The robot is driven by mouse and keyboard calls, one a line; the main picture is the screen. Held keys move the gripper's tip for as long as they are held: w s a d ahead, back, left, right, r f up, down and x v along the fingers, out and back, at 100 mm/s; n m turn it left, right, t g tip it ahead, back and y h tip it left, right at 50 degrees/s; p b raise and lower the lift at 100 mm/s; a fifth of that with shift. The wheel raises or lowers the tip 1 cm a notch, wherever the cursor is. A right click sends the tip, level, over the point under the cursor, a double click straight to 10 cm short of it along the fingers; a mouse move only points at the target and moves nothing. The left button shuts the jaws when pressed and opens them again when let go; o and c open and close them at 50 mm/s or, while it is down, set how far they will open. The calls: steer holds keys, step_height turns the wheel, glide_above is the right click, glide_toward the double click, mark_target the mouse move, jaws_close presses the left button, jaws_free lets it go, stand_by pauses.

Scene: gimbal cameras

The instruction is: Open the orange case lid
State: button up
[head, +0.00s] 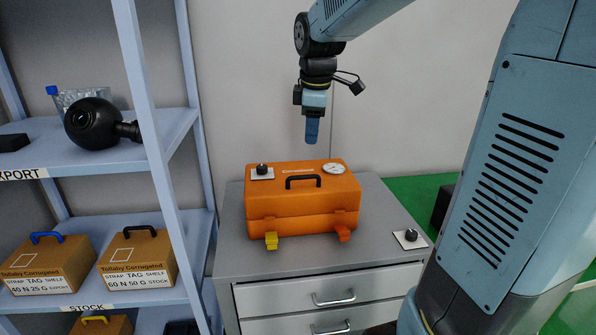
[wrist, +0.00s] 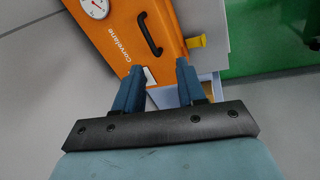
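The orange case (head: 303,215) sits on a grey drawer cabinet with its lid (head: 325,185) down. A black handle (head: 303,181), a round gauge (head: 334,168) and a white plate with a black knob (head: 262,172) are on the lid. A yellow latch (head: 271,241) and an orange-red latch (head: 343,233) stick out at the front. My gripper (head: 312,139) points down in the air above the case's back edge. In the wrist view my gripper (wrist: 160,67) has its fingers apart and nothing between them. The lid (wrist: 125,35), handle (wrist: 150,34) and yellow latch (wrist: 196,41) show beyond them.
The grey cabinet top (head: 385,205) has bare room right of the case, with another knob on a white plate (head: 411,238) near its edge. A blue shelf rack (head: 165,130) with boxes and a black round device (head: 92,123) stands at left. A wall is behind.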

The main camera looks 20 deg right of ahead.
mark_target(303, 177)
steer(key=w+f+n, duration=0.1)
steer(key=w+f, duration=0.1)
steer(key=f, duration=0.3)
steer(key=w+f, duration=0.2)
steer(key=f, duration=0.3)
steer(key=w+f+n, duration=0.1)
steer(key=w+f, duration=0.2)
steer(key=f, duration=0.1)
steer(key=shift+f+n+g, duration=0.3)
steer(key=shift+f, duration=0.1)
jaws_close()
stand_by(0.4)
